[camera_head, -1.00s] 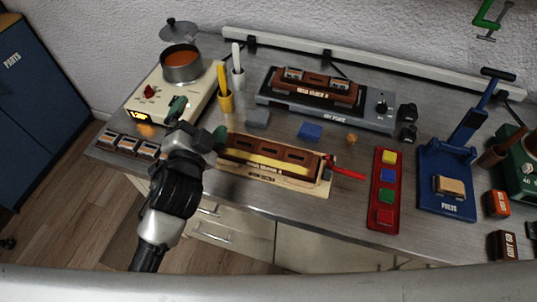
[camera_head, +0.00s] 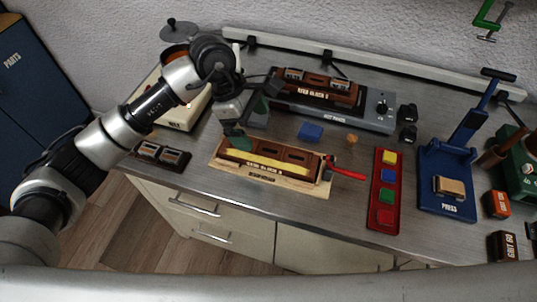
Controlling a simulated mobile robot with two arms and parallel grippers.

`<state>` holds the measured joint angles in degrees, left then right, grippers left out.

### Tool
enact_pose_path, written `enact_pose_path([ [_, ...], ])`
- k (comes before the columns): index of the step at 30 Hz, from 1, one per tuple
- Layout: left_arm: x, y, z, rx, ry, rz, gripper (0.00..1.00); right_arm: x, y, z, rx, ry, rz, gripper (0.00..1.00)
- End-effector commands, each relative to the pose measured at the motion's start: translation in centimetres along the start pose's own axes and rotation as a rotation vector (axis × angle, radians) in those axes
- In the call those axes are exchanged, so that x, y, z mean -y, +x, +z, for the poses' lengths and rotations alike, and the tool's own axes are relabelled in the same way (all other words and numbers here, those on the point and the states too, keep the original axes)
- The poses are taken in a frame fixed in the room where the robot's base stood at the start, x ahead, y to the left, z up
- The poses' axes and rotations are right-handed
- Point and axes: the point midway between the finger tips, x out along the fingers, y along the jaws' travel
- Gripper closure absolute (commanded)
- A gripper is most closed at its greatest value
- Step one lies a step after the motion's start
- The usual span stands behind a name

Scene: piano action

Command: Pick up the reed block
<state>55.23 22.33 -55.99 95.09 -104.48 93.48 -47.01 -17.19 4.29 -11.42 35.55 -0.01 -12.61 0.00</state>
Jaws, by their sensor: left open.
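One long brown reed block (camera_head: 290,157) with a yellow strip along its front lies in a pale wooden holder (camera_head: 263,179) at the front middle of the bench. Another brown reed block (camera_head: 322,88), with small metal pieces on top, sits on the grey hot plate (camera_head: 372,121) behind it. My left gripper (camera_head: 250,121) is open and empty. It hangs above and behind the left end of the front block, with one green fingertip overlapping that end in the picture. I cannot tell if it touches. My right gripper is out of view.
A red-handled clamp (camera_head: 347,174) is at the holder's right end. A blue block (camera_head: 310,131) lies behind the holder. A red tray (camera_head: 384,219) of coloured blocks and a blue press (camera_head: 447,199) stand to the right. A dark rack (camera_head: 161,154) is at left.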

Motion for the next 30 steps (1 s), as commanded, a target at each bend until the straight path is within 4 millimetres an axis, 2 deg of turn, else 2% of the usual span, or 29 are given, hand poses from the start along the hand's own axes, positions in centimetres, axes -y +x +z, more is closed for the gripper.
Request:
enact_pose_path([
  [7,0.1,3.7,-0.2,-0.013,0.000,-0.009,0.00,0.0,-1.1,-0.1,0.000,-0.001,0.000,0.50],
  [14,0.0,5.5,-0.2,-0.012,0.000,-0.007,0.00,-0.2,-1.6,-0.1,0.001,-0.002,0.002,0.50],
  [19,-0.2,7.8,-0.5,-0.009,-0.003,-0.010,0.00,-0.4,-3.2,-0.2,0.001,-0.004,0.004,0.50],
  [22,-0.3,9.3,-0.6,-0.010,-0.001,-0.008,0.00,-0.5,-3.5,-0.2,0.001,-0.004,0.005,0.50],
  [25,-0.3,10.2,-0.7,-0.010,0.001,-0.007,0.00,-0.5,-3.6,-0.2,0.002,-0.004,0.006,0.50],
  [30,-0.3,10.5,-0.8,-0.012,0.002,-0.005,0.00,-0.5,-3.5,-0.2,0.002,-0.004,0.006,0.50],
])
